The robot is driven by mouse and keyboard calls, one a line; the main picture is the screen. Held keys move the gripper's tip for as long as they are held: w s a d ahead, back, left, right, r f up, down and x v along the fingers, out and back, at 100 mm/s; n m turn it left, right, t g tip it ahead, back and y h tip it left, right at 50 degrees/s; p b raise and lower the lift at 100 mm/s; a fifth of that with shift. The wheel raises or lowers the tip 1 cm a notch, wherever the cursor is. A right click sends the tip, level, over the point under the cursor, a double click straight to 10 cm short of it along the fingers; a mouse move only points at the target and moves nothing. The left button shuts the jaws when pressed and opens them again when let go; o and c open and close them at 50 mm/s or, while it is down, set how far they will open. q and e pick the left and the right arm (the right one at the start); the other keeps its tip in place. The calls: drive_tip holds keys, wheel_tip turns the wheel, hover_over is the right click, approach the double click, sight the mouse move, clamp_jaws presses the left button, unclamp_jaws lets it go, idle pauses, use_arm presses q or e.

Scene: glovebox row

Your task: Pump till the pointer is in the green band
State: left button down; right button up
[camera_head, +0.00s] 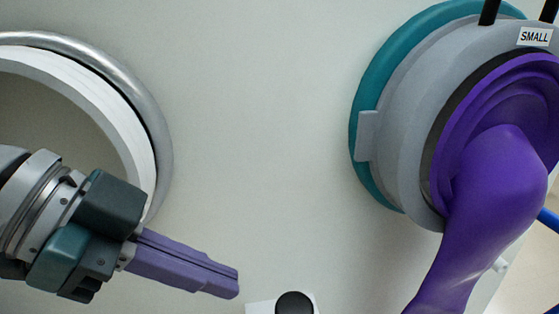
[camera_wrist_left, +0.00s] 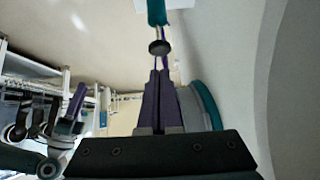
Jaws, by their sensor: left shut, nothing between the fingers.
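My left gripper (camera_head: 236,285) is shut and empty, its purple fingers pointing right and slightly down in the head view. A round black knob (camera_head: 294,303) shows at the bottom edge, in front of a white plate (camera_head: 258,308), a little right of and below the fingertips. In the left wrist view the shut fingers (camera_wrist_left: 157,74) point at the black knob (camera_wrist_left: 159,47), with a visible gap between. What seems to be my right gripper (camera_wrist_left: 76,100) is small at the left of that view; its jaws are unclear. No gauge, pointer or green band is visible.
A round port with a metal rim (camera_head: 150,110) is at the left, behind my left arm. At the right, a grey and teal port (camera_head: 366,90) labelled SMALL carries a hanging purple glove (camera_head: 490,190). The pale wall between the ports is clear.

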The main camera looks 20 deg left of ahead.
use_arm(q)
drive_tip(key=shift+v, duration=0.95)
drive_tip(key=shift+d, duration=0.1)
idle(0.8)
drive_tip(key=s+d+f+n+y, duration=0.2)
drive_tip(key=d+f, duration=0.1)
drive_tip(key=d, duration=0.1)
drive_tip(key=s+a+f+n+g+y, duration=0.1)
drive_tip(key=s+a+f+n+y, duration=0.2)
drive_tip(key=s+a+n+y, duration=0.3)
wheel_tip(320, 180, up, 33)
drive_tip(key=n+p, duration=0.1)
drive_tip(key=p, duration=3.2)
drive_tip(key=shift+a+r+g+h+p, duration=0.25)
drive_tip(key=shift+a+g+h+p, duration=0.05)
drive_tip(key=shift+a, duration=0.05)
